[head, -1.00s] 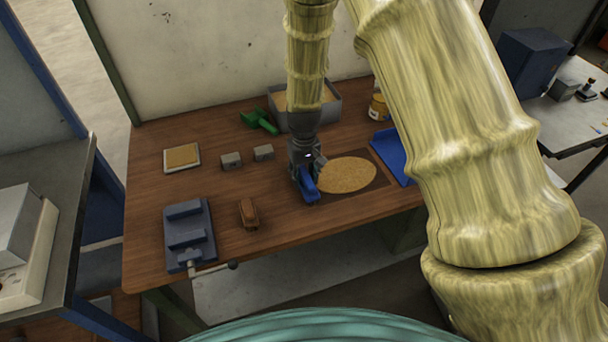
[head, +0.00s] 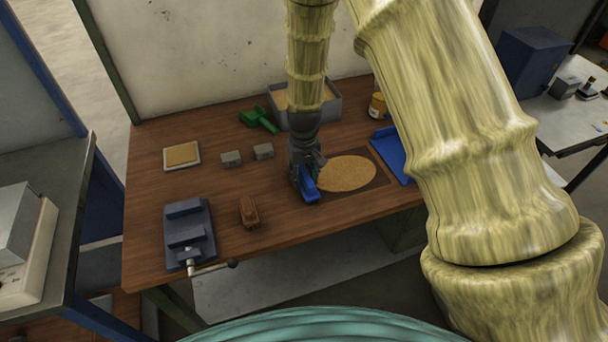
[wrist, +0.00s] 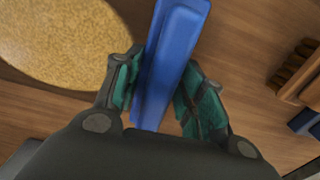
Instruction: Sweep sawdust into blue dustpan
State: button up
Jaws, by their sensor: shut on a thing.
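The sawdust (head: 346,174) is a flat tan oval patch on a dark mat on the wooden bench, and it shows at the upper left of the wrist view (wrist: 65,40). The blue dustpan (head: 390,152) lies to the right of the sawdust, partly hidden behind my arm. My gripper (head: 306,182) is shut on a blue brush (head: 309,190), just left of the sawdust. In the wrist view the brush's long blue back (wrist: 168,60) lies between the green pads of my gripper (wrist: 160,100). Its bristles are hidden.
A vise (head: 188,233), a brown brush (head: 249,212), two grey blocks (head: 231,159) and a sanding pad (head: 182,155) stand on the left. A green tool (head: 258,119), a grey bin (head: 335,104) and a yellow jar (head: 377,106) are at the back.

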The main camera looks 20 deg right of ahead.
jog(key=shift+d, duration=0.15)
jog(key=shift+w+d+r, duration=0.1)
jog(key=shift+d, duration=1.25)
jog(key=shift+d, duration=0.1)
jog(key=shift+d, duration=1.2)
jog(key=shift+w+d, duration=0.1)
jog(key=shift+w+d+p, duration=0.15)
jog(key=shift+d+p, duration=0.2)
jog(key=shift+d, duration=2.35)
jog(key=shift+d, duration=0.25)
jog(key=shift+w+d, duration=0.15)
jog(key=shift+d, duration=2.35)
